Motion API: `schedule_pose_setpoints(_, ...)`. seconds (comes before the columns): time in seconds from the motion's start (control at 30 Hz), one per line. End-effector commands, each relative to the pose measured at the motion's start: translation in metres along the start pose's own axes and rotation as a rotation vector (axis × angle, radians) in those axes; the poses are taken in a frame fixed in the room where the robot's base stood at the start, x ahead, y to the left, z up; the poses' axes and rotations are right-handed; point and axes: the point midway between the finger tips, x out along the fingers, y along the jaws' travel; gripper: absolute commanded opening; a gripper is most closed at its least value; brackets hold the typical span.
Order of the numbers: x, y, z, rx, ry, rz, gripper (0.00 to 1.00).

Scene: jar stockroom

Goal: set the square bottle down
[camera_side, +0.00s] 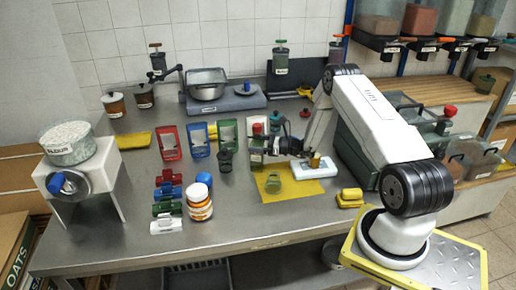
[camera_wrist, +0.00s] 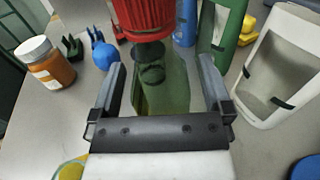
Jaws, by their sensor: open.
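The square bottle, green and clear with a red ribbed cap, stands upright between my fingers in the wrist view (camera_wrist: 160,95). In the side view the bottle (camera_side: 257,156) is partly hidden by my gripper (camera_side: 266,146). My gripper also shows in the wrist view (camera_wrist: 163,90), its jaws open, one finger on each side of the bottle. The bottle is near the far left edge of a yellow mat (camera_side: 308,187); I cannot tell exactly where its base rests.
A white tray (camera_side: 317,170) lies to the right.

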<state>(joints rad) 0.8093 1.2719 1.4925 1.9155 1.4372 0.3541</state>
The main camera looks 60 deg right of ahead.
Motion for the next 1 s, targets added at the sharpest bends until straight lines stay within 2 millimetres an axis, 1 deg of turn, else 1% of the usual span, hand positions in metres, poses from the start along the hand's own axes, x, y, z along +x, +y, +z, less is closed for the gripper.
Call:
schedule_pose_setpoints(0.17,-0.014,-0.001,0.001,0.0,0.0,-0.003,1.0)
schedule_pose_setpoints(0.5,-0.058,-0.001,0.001,0.001,-0.001,-0.003,1.0)
schedule_pose_setpoints(0.6,-0.067,-0.001,0.001,0.0,0.0,-0.002,1.0)
schedule_pose_setpoints(0.8,-0.075,-0.001,0.001,-0.001,-0.001,-0.001,1.0)
schedule_pose_setpoints(1.0,-0.075,0.0,0.001,0.0,-0.001,0.0,1.0)
